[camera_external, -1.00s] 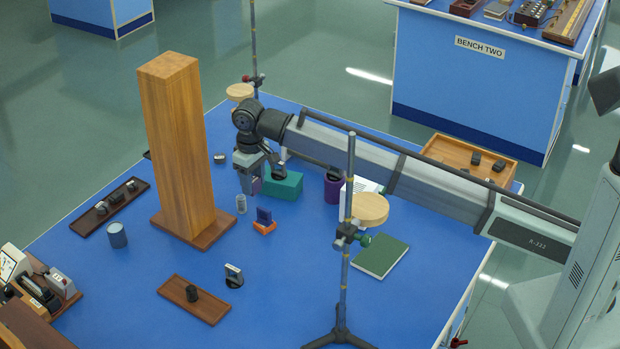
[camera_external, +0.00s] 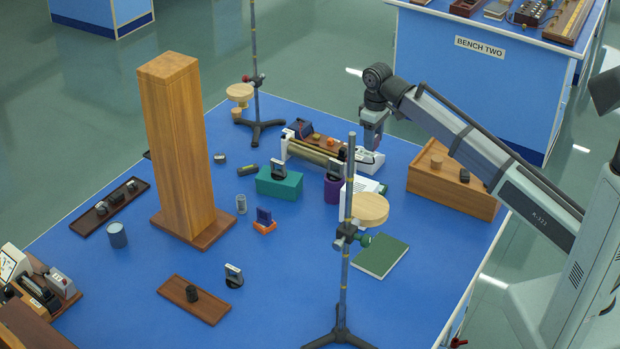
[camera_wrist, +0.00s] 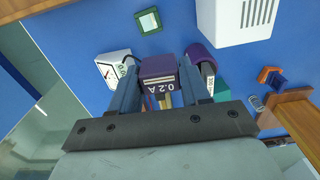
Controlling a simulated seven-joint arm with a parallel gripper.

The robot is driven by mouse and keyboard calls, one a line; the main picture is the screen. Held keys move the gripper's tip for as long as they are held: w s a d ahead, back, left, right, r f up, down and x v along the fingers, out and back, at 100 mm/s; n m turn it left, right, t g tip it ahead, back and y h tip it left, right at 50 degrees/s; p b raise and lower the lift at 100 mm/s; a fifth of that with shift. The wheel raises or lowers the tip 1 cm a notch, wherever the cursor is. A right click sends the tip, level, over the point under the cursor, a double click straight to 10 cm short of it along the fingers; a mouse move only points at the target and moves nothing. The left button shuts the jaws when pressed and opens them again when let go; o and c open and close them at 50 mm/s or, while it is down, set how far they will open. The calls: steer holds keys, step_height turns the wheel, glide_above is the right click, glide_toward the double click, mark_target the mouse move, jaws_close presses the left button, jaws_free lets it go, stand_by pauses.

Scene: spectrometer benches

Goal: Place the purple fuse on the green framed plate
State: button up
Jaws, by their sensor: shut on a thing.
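The purple fuse (camera_wrist: 158,68), labelled 0.2 A, is between the two fingers of my gripper (camera_wrist: 160,92) in the wrist view. My gripper is shut on it, with the table below. In the external view my gripper (camera_external: 372,142) hangs at the back right of the bench, near a white meter; the fuse is too hidden there to make out. The green framed plate (camera_wrist: 148,20) is a small square with a pale centre. It lies on the blue bench top, apart from the fuse and toward the top of the wrist view.
The white meter (camera_wrist: 118,68) and a purple cylinder (camera_wrist: 203,60) flank the fuse in the wrist view. A white slotted box (camera_wrist: 235,20) is at upper right. A stand with a round wooden disc (camera_external: 369,209) and a wooden box (camera_external: 455,190) are nearby obstacles.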

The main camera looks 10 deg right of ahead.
steer(key=shift+w+d+f, duration=0.1)
steer(key=shift+d+f, duration=0.4)
steer(key=shift+f, duration=2)
steer(key=shift+s+d+f, duration=0.1)
steer(key=shift+d+f, duration=0.35)
steer(key=shift+f, duration=2.1)
steer(key=shift+w+d+f, duration=0.1)
steer(key=shift+d+f, duration=0.4)
steer(key=shift+f, duration=2)
steer(key=shift+f, duration=0.1)
steer(key=o, duration=1)
steer(key=shift+o, duration=0.2)
step_height(320, 180, up, 12)
